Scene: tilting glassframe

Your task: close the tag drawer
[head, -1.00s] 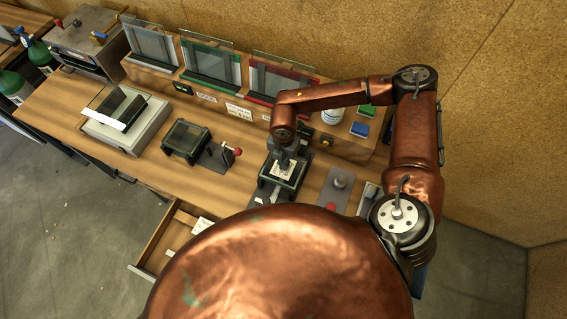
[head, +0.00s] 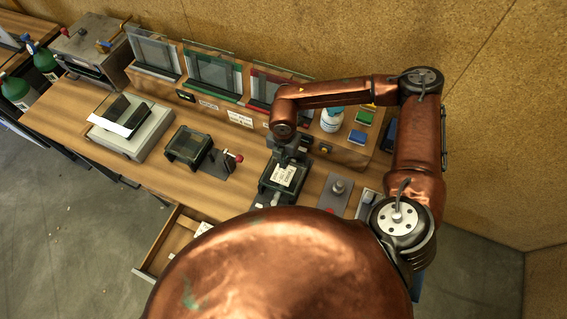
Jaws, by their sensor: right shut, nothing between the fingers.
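The tag drawer (head: 153,262) is pulled out from the front of the wooden bench, at the lower left of my body in the head view. Pale tags (head: 203,228) lie inside it. Its right part is hidden behind my body. My right gripper (head: 288,160) is shut and empty, pointing down over a dark frame fixture (head: 268,187) with a white printed card (head: 284,174) on it. I cannot tell whether its fingertips touch the card. It is well apart from the drawer, up and to the right. My left gripper is out of view.
On the bench stand a second dark fixture (head: 187,148) with a red-knobbed lever (head: 238,158), a pale scale-like box (head: 128,138) and a rack (head: 262,120) of glass panes. A grey plate with a knob (head: 338,188) is at right. Floor left of the drawer is clear.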

